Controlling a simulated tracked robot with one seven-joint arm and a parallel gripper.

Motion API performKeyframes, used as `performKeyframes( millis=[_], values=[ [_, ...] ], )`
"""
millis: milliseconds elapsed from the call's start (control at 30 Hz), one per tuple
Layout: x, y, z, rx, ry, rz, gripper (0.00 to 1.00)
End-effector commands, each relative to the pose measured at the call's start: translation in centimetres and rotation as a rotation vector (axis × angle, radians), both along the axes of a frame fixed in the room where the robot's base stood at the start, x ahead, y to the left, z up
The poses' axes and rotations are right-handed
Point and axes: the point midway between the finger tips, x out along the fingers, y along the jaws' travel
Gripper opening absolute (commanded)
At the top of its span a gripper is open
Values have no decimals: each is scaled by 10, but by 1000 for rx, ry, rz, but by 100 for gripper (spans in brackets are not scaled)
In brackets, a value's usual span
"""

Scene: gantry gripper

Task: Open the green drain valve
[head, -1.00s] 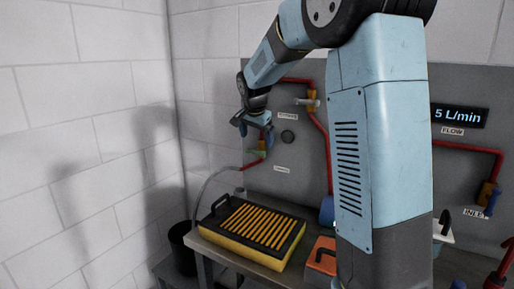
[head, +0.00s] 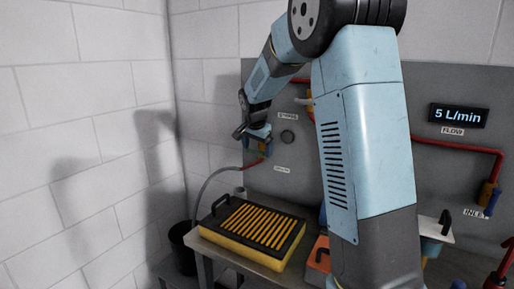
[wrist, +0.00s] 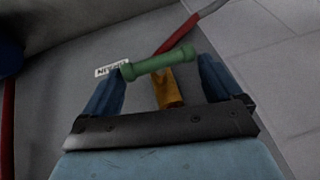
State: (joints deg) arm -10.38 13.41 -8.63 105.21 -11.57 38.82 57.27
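The green drain valve handle (wrist: 158,64) is a green bar on a brass-coloured valve body (wrist: 167,92) in the wrist view. My gripper (wrist: 160,82) is open, with one blue finger near each end of the handle. The bar lies crosswise from finger to finger, tilted up to the right; I cannot tell whether either finger touches it. In the head view my gripper (head: 258,134) is at the wall panel, just over the valve (head: 258,150), which it partly hides. The "DRAIN" label (wrist: 112,70) is beside the left finger.
A red pipe and grey hose (head: 208,183) run from the valve. Below stands a bench with a yellow and black slatted box (head: 250,254). A black bin (head: 183,250) is at the left. The flow display (head: 458,116) reads 5 L/min. My arm hides the panel's middle.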

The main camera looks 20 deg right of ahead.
Motion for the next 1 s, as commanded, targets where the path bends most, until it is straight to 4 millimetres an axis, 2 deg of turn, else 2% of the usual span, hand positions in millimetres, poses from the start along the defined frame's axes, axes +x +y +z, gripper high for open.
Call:
performKeyframes(
  millis=[33,200,567,1000],
  values=[
    [0,0,0,1,-1,0,75],
    [0,1,1,1,-2,1,62],
    [3,4,1,-52,50,4,62],
    [10,11,0,-307,303,3,62]
  ],
)
